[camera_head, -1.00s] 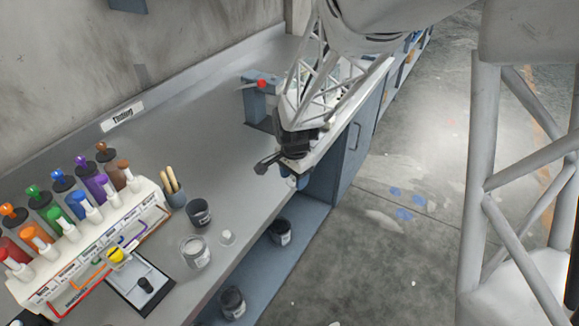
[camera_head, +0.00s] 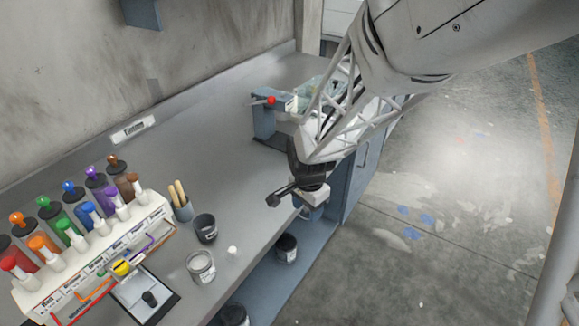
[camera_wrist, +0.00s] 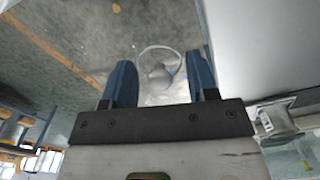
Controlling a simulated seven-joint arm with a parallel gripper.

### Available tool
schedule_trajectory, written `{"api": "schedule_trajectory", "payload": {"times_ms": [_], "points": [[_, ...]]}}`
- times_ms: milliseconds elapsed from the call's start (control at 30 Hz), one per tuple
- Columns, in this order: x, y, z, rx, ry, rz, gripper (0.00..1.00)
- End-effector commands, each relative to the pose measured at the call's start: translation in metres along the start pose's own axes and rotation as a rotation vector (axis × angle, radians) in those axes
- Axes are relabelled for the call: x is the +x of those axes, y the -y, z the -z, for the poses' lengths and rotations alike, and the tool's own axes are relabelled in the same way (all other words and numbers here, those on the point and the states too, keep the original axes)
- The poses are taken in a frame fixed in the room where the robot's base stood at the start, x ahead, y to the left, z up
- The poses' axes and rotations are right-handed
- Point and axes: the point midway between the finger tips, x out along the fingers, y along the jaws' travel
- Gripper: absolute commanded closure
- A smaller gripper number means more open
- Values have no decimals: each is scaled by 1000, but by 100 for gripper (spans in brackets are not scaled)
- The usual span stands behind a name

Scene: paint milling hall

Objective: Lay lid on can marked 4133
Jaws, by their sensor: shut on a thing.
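My gripper (camera_head: 308,212) is over the bench's front edge, to the right of the cans. In the wrist view its two blue fingers (camera_wrist: 160,85) stand on either side of a pale, see-through round lid with a grey knob (camera_wrist: 157,72), with the floor behind it. In the head view the lid in the jaws is hard to make out. A dark can with a white label (camera_head: 205,229) and a lighter, open can (camera_head: 201,267) stand on the bench. Their numbers are too small to read. A small white piece (camera_head: 232,252) lies beside them.
A rack of coloured bottles (camera_head: 90,255) and a cup with wooden sticks (camera_head: 182,207) stand to the left. A dark tray (camera_head: 165,308) lies in front. More dark cans (camera_head: 286,247) stand on a lower shelf. The middle of the bench is clear.

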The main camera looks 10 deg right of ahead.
Motion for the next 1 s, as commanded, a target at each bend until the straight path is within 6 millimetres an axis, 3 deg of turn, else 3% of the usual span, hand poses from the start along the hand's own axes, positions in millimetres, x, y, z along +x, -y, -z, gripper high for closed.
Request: {"api": "schedule_trajectory", "payload": {"times_ms": [367,533,767,1000], "points": [[-1,2,1,0,0,0,69],[-5,12,9,1,0,0,69],[-18,49,38,0,0,1,69],[-39,103,86,0,0,1,69]]}}
